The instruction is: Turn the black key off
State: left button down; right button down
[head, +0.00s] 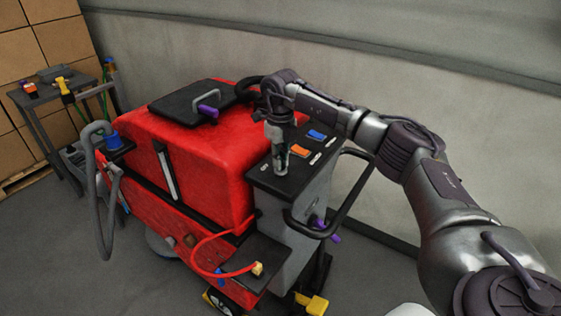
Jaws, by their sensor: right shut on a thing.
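The red scrubber machine (195,150) stands in the middle of the head view, with a dark control panel (316,157) on the top of its grey rear column. My right arm reaches in from the right. My right gripper (281,169) points straight down at the left part of the panel, its fingers shut with the tips at the panel surface. The black key is not clearly visible; the fingers cover the spot they are shut on. I cannot tell the key's angle. My left gripper is not in view.
An orange switch (300,149) and a blue switch (317,134) sit right of my gripper. A black handlebar (345,195) curves around the panel. A black lid (195,102) with a purple latch lies on the red tank. A side table (55,92) stands at left.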

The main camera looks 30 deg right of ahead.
jog(key=shift+n, duration=1.3)
jog(key=c, duration=1.2)
grip_release()
notch_tip(320, 180, up, 12)
jog(key=shift+r, duration=0.1)
